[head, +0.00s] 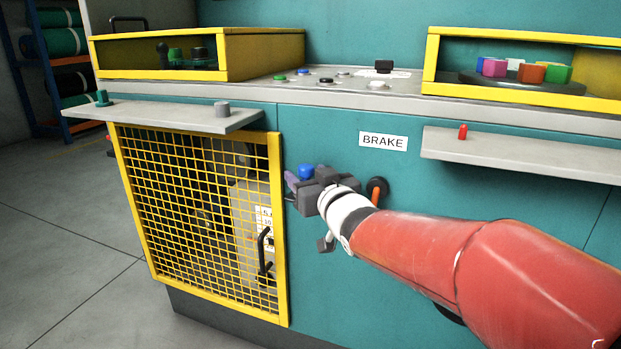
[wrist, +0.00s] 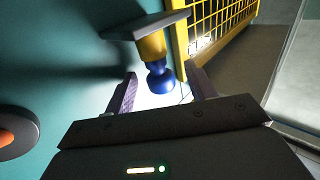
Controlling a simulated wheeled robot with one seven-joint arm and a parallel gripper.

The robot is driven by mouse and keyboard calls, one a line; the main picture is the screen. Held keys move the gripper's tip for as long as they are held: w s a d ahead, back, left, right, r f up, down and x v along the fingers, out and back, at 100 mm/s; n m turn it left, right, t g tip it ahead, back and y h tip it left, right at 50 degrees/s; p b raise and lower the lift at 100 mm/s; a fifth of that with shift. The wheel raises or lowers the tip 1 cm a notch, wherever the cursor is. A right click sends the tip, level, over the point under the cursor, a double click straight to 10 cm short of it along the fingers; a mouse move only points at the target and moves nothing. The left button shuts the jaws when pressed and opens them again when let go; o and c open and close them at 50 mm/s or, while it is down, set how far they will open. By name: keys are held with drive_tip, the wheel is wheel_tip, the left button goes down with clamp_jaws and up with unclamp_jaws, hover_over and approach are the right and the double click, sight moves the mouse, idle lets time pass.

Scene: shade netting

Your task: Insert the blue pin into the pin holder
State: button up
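The blue pin (wrist: 158,75) has a rounded knob and a narrower neck. In the wrist view its knob lies between my fingers, with a gap on each side. Its far end meets a yellow cylinder (wrist: 152,45) beside a grey plate (wrist: 145,25); I cannot tell whether this is the pin holder. In the head view a blue part (head: 305,171) shows just above my gripper (head: 306,183), in front of the teal panel. My gripper, also in the wrist view (wrist: 163,82), is open around the knob. My gripper hides the lower part in the head view.
A yellow mesh door (head: 205,215) stands left of my gripper. An orange-handled brake lever (head: 376,190) is close on the right. Grey ledges stick out at left (head: 170,114) and right (head: 530,155), bearing small pegs. Open floor lies at left.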

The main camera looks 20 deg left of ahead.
sight(309, 169)
drive_tip(key=c, duration=1)
drive_tip(key=shift+r+p, duration=0.5)
drive_tip(key=shift+r, duration=0.3)
drive_tip(key=shift+r+p, duration=1.25)
drive_tip(key=shift+r, duration=0.6)
drive_tip(key=shift+r+p, duration=1.55)
drive_tip(key=shift+r, duration=0.5)
